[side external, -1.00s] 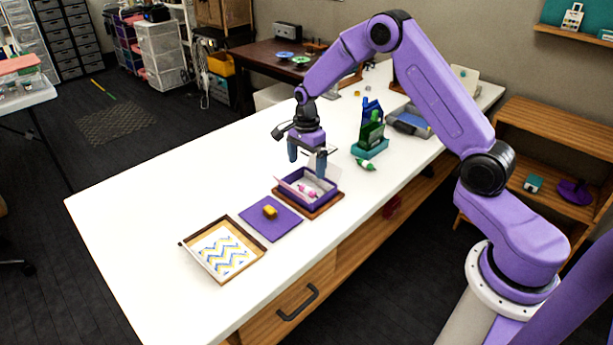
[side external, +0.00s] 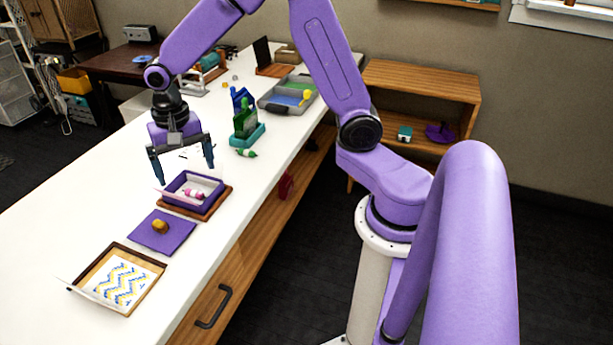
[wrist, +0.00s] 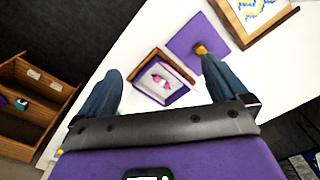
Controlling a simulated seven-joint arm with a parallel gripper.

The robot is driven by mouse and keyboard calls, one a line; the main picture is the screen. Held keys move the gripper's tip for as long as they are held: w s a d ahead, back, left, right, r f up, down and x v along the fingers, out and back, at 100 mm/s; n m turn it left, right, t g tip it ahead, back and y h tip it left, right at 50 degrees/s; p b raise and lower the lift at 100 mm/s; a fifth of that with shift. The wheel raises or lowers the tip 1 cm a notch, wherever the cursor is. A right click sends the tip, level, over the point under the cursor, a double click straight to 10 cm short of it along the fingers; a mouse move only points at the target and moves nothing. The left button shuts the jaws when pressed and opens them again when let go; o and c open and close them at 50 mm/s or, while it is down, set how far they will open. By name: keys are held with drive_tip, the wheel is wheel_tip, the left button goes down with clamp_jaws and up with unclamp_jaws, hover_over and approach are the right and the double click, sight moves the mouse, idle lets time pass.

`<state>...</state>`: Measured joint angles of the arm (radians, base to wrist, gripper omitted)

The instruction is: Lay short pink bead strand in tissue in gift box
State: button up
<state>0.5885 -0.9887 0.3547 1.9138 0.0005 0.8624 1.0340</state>
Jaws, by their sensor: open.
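The purple gift box (side external: 201,207) sits on a wooden board (side external: 221,203) on the white table. Pale tissue (side external: 208,185) lines it, with a flap sticking up at its left side. The short pink bead strand (side external: 194,193) lies on the tissue inside the box; it also shows in the wrist view (wrist: 160,82). My gripper (side external: 184,172) is open and empty, above the box with its fingers spread wide. In the wrist view, the box lies between and beyond the two fingers (wrist: 160,67), and nothing is held between them.
A purple mat (side external: 181,236) with a yellow-brown object (side external: 160,226) lies in front of the box. A wooden tray (side external: 149,289) with zigzag paper is nearer. Green and blue bottles (side external: 243,117) in a teal stand and a small green-and-white item (side external: 246,153) are behind. The table's left is clear.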

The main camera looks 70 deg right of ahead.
drive_tip(key=s+r+n, duration=0.2)
drive_tip(key=s+n, duration=0.8)
drive_tip(key=s, duration=0.3)
drive_tip(key=s+r+n, duration=0.2)
drive_tip(key=s+n, duration=0.7)
drive_tip(key=s, duration=0.5)
drive_tip(key=shift+d+n, duration=0.4)
drive_tip(key=shift+d, duration=0.05)
